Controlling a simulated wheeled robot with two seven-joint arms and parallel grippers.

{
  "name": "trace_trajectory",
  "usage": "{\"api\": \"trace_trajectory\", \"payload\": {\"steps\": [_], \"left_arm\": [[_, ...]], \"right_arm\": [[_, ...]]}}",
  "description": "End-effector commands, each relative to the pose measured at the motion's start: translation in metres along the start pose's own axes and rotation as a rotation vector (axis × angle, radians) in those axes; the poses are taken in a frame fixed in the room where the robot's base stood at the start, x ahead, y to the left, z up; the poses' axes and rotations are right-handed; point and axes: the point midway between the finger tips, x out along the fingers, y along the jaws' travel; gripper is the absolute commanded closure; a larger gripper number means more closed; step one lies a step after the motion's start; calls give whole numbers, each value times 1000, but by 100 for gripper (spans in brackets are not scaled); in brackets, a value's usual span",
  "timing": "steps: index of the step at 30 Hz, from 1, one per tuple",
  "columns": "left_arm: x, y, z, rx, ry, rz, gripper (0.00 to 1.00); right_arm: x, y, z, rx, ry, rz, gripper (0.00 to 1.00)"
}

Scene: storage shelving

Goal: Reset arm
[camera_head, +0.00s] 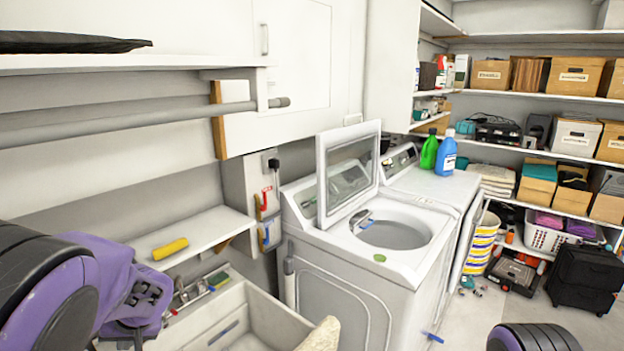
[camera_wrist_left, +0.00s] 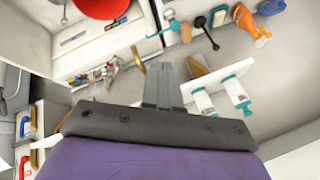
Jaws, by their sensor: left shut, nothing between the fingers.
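My left arm (camera_head: 75,290), purple and black, comes in at the lower left of the head view, beside the utility sink. Its fingertips are not clear there. In the left wrist view the fingers of my left gripper (camera_wrist_left: 163,75) are together and hold nothing. A dark ridged part of my right arm (camera_head: 535,338) shows at the bottom right of the head view; the right gripper is out of view.
The utility sink (camera_head: 255,315) and a small shelf (camera_head: 205,228) with a yellow roll (camera_head: 170,249) are close to my left arm. A washer (camera_head: 335,290) stands with its lid up. A red bowl (camera_wrist_left: 100,7) shows in the wrist view. Storage shelves (camera_head: 545,95) fill the right.

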Motion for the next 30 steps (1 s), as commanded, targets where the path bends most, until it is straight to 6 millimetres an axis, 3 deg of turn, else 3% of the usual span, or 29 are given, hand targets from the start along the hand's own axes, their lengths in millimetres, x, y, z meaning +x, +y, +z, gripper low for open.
{"api": "trace_trajectory", "payload": {"steps": [11,17,20,23,25,27,30], "left_arm": [[-1,26,-20,31,132,133,100],[0,52,-28,18,251,262,100],[13,72,-20,4,307,336,100],[38,96,0,-18,354,410,100],[69,115,30,-47,375,457,100],[110,132,76,-91,381,484,100],[164,140,151,-155,355,470,100]], "right_arm": [[0,0,0,0,1,0,57],[1,0,0,0,1,0,57],[7,-1,3,0,0,0,57],[17,-2,7,0,0,0,57],[30,-3,12,0,0,0,57],[47,-4,20,0,0,0,57],[70,-6,29,0,0,0,57]]}}
